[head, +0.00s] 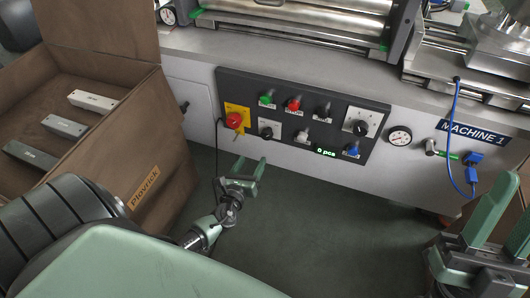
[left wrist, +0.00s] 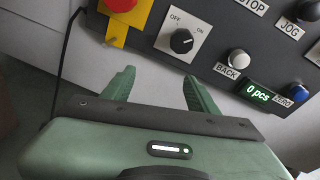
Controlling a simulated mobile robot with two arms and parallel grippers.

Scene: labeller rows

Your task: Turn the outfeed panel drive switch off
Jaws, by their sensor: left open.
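A dark control panel (head: 285,108) is on the front of the light grey machine. Its black rotary switch (left wrist: 181,41), on a white plate marked OFF and ON, also shows in the head view (head: 266,131). The knob's pale mark appears to point right, nearer the ON side. No label reading "outfeed" is legible. My left gripper (head: 250,166) is open and empty, just below the switch in the head view. In the left wrist view its fingers (left wrist: 158,75) point at the panel, the switch above the right finger, apart from it. My right gripper (head: 501,205) is open at the right edge.
A red emergency stop (head: 233,120) on a yellow plate sits left of the switch. Other buttons, a lit "0 pcs" display (head: 325,151), a gauge (head: 399,137) and a blue cable (head: 454,105) are nearby. A brown box (head: 130,130) stands left. Floor below is clear.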

